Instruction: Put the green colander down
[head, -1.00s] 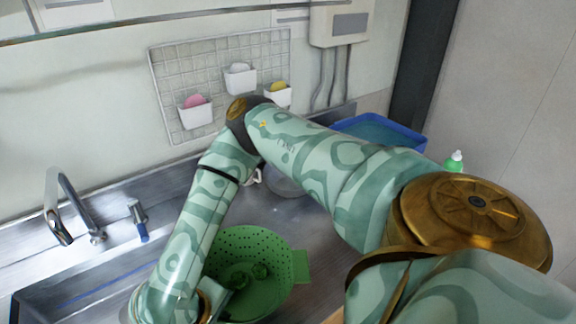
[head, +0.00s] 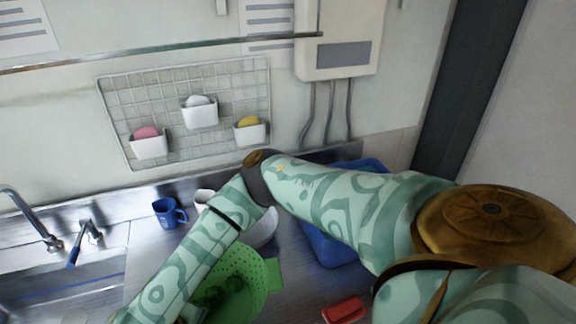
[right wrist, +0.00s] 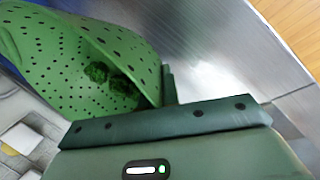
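The green colander (head: 258,292) is at the bottom of the head view, partly hidden behind my right forearm. It has a perforated wall, a tab handle on its right side and several dark green pieces (head: 232,283) inside. In the right wrist view the colander (right wrist: 55,65) looks tilted and its rim meets my right gripper (right wrist: 168,88), which appears shut on it. My right gripper is not clearly seen in the head view. I cannot tell whether the colander's base touches the counter. My left gripper is not in view.
The steel counter (head: 150,245) has a sink (head: 75,285) and faucet at left. A blue mug (head: 166,212), a white cup (head: 203,198) and a pale bowl (head: 262,230) stand behind the colander. A blue bin (head: 325,243) and red item (head: 345,309) lie to its right.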

